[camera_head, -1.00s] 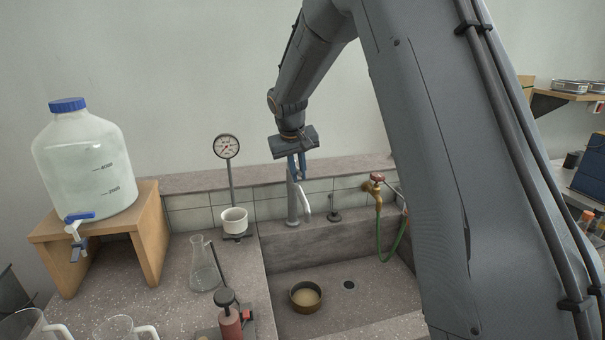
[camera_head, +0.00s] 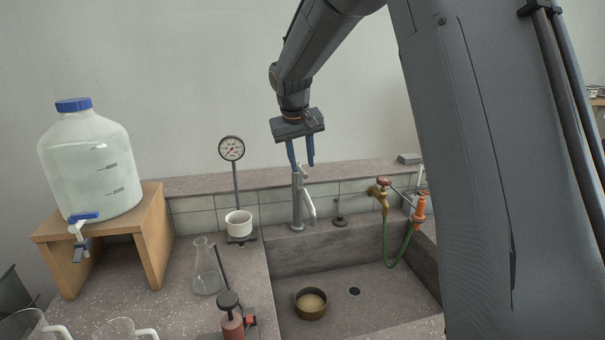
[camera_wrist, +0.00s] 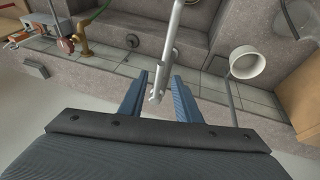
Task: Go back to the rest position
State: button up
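My gripper (camera_head: 301,164) hangs in the air above the back edge of the sink, pointing down, its two blue fingers apart. In the wrist view my gripper (camera_wrist: 158,98) is open with nothing held between the fingers. The grey metal faucet (camera_head: 299,205) stands at the back of the sink, below my gripper. In the wrist view the faucet (camera_wrist: 173,45) shows beyond the fingertips, with its top in the gap between them; I cannot tell the exact distance.
The sink (camera_head: 385,290) holds a brass-coloured bowl (camera_head: 311,314). A brass tap (camera_head: 381,196) with a green hose is right of the faucet. A gauge stand (camera_head: 233,160) with a white cup (camera_head: 238,222), a flask (camera_head: 206,272) and a large jug (camera_head: 92,165) stand left.

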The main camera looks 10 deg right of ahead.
jog(key=shift+v, duration=0.8)
jog(key=s+f+g, duration=0.1)
jog(key=s+f, duration=0.4)
jog(key=s, duration=0.6)
jog(key=s+f+g+y, duration=0.1)
jog(key=s+f, duration=0.5)
jog(key=s, duration=0.5)
jog(key=s+d+f+y, duration=0.1)
jog(key=s+f, duration=0.5)
jog(key=s, duration=0.6)
jog(key=shift+m+g, duration=0.3)
jog(key=shift+g, duration=0.1)
